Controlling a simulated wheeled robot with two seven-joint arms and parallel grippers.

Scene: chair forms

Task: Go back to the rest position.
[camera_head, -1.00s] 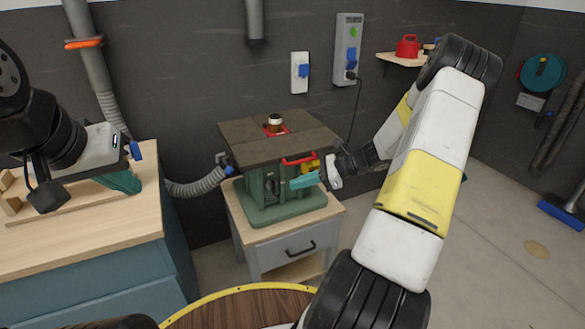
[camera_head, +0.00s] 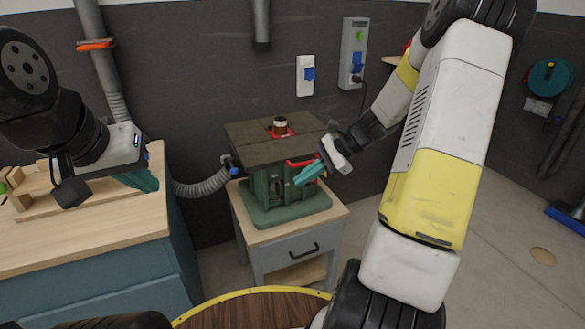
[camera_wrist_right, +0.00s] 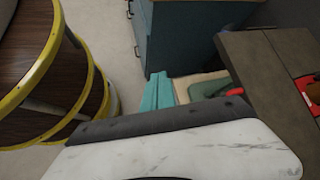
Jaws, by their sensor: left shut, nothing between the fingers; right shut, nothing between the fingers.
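My right gripper (camera_head: 311,172) has teal fingers that are shut and empty. In the head view it is in front of the right side of the green router table (camera_head: 283,190); I cannot tell if it touches it. In the right wrist view the teal fingers (camera_wrist_right: 158,92) are together, above the edge of the stand. My left gripper (camera_head: 144,180) is at the left, over the wooden workbench (camera_head: 120,222). Its teal fingers are shut with nothing between them, partly hidden behind my left wrist.
The router table, with a dark top (camera_head: 270,150) and red handle, stands on a grey drawer cabinet (camera_head: 288,250). A grey hose (camera_head: 200,186) runs to its left side. A round, yellow-rimmed wooden piece (camera_head: 250,308) is at the bottom. Floor (camera_head: 505,270) at the right is mostly open.

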